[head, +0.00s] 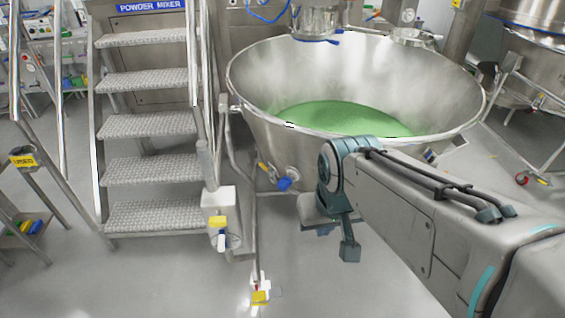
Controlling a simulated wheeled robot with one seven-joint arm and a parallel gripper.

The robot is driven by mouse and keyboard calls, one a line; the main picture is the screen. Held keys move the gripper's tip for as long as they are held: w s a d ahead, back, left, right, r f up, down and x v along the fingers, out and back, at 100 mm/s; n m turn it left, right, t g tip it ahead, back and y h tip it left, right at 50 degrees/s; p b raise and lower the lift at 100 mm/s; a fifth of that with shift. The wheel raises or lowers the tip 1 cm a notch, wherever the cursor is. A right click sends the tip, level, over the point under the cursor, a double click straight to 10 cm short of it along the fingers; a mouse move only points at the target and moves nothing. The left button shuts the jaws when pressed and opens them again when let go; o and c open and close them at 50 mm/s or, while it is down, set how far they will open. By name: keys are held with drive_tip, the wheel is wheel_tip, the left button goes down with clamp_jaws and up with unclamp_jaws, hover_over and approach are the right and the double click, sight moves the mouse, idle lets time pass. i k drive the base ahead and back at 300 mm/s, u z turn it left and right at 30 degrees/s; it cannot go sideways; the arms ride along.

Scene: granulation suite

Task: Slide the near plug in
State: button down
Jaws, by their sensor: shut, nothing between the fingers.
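No part is clearly readable as a plug. A small yellow-and-white fitting (260,297) stands low at the bottom centre, near the floor, with a red and white piece above it. A white box (217,199) with a yellow block (217,222) and a white tip beneath is on the post beside the stairs. Which of these is the near plug, I cannot tell. My gripper (349,252) hangs pointing down in front of the bowl, to the right of both fittings and apart from them. It is shut and empty.
A large steel bowl (255,115) of green powder (345,116) fills the back centre, with a blue-handled valve (284,184) low on its front. Metal stairs (149,124) stand left. A wheeled steel frame (528,115) stands right. Grey floor (165,280) is clear at lower left.

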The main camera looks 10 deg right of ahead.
sight(284, 182)
drive_tip(key=k, duration=0.55)
drive_tip(key=u, duration=0.4)
drive_tip(key=i, duration=1.1)
drive_tip(key=z, duration=0.55)
